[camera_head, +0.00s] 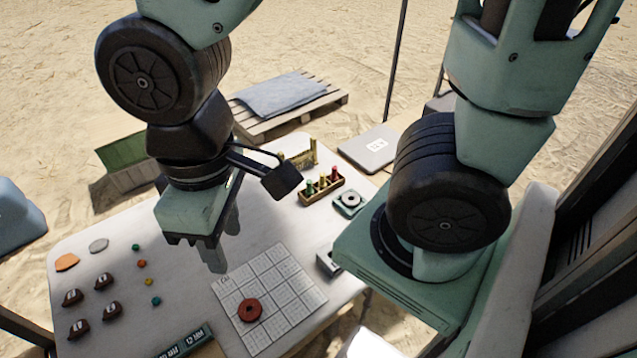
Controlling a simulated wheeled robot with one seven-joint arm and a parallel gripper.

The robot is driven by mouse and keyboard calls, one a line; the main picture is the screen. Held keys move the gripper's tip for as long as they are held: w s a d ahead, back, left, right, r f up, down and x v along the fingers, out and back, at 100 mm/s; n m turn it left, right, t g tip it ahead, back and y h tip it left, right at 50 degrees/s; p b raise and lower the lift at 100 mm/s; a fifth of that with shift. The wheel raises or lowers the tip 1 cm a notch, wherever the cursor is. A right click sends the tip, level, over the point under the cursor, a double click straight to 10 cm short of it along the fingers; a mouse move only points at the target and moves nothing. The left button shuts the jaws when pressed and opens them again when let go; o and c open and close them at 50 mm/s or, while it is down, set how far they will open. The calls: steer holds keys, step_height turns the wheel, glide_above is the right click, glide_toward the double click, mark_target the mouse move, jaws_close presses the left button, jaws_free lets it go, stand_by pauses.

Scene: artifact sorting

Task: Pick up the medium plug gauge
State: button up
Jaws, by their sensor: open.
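My gripper (224,246) is open and empty, pointing down above the white table (150,235), left of a printed grid sheet. No thing is clearly recognisable as the medium plug gauge. A small wooden holder (322,192) with several upright pieces in red, green and yellow stands toward the back right. Behind it is a rack (300,157) with brass-coloured upright pieces, partly hidden by my arm. Whether either holds plug gauges I cannot tell. Both are apart from my gripper.
The grid sheet (285,272) carries a red-brown ring (249,310). A green block marked "12 MM" (188,343) lies at the front edge. Several brown pieces and small coloured beads lie at left. A teal device (349,203) and a laptop-like case (370,149) are at right.

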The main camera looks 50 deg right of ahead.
steer(key=w+d+f+m, duration=0.3)
steer(key=w+d+m, duration=0.4)
steer(key=w+m, duration=0.4)
steer(key=m+t, duration=0.1)
steer(key=m, duration=2.2)
glide_above(323, 174)
step_height(323, 174, down, 21)
steer(key=shift+s+f+b, duration=0.15)
steer(key=shift+b, duration=0.3)
steer(key=shift+w+a+f+p, duration=0.1)
steer(key=shift+f+p, duration=0.3)
steer(key=shift+f, duration=1.2)
steer(key=shift+w+f+p, duration=0.1)
steer(key=shift+f+p, duration=0.3)
steer(key=shift+f, duration=1.15)
jaws_close()
